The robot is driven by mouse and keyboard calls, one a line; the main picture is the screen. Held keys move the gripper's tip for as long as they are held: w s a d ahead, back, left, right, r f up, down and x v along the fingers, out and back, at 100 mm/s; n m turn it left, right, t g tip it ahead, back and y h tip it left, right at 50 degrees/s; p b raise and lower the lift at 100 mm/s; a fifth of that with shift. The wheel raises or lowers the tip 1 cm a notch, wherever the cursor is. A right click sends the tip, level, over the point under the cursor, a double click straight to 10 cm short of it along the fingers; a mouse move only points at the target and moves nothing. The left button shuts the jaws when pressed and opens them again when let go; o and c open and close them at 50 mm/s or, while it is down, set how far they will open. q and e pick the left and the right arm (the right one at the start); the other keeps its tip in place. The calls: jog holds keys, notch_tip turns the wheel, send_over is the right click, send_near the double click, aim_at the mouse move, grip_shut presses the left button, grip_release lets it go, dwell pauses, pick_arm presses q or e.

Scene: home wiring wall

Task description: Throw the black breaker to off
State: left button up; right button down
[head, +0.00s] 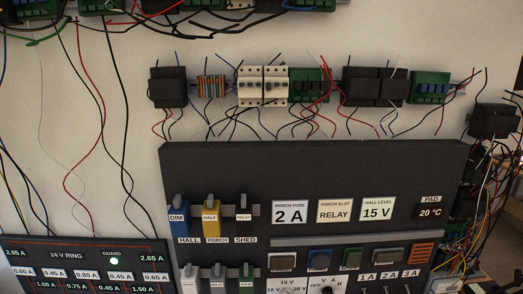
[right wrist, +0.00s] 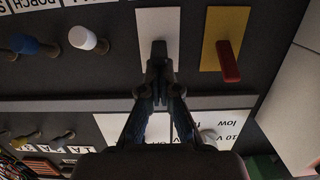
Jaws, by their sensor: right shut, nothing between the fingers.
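In the right wrist view, a black breaker lever (right wrist: 159,50) stands on a white plate (right wrist: 180,22). My right gripper (right wrist: 156,85) is shut and empty, its fingertips at the near end of the black lever. I cannot tell whether they touch it, and they hide part of its lower end. Beside it, a red lever (right wrist: 229,63) stands on a yellow plate (right wrist: 212,42). I cannot make out either breaker in the head view. Neither gripper shows in the head view.
A white knob (right wrist: 83,38) and a blue knob (right wrist: 24,43) stick out left of the black lever. A grey rail (right wrist: 75,104) crosses the panel below the plates. In the head view, the dark panel (head: 330,165) stands amid loose wires and modules.

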jog(key=shift+f, duration=0.15)
dwell(0.3)
jog(key=shift+f+b, duration=0.5)
jog(key=shift+f, duration=0.05)
jog(key=shift+r, duration=0.15)
jog(key=shift+r+p, duration=0.55)
jog(key=shift+p, duration=0.15)
jog(key=s+p, duration=0.3)
jog(key=s, duration=0.3)
jog(key=shift+s+r, duration=0.35)
jog(key=shift+s, duration=0.05)
jog(key=shift+d, duration=0.1)
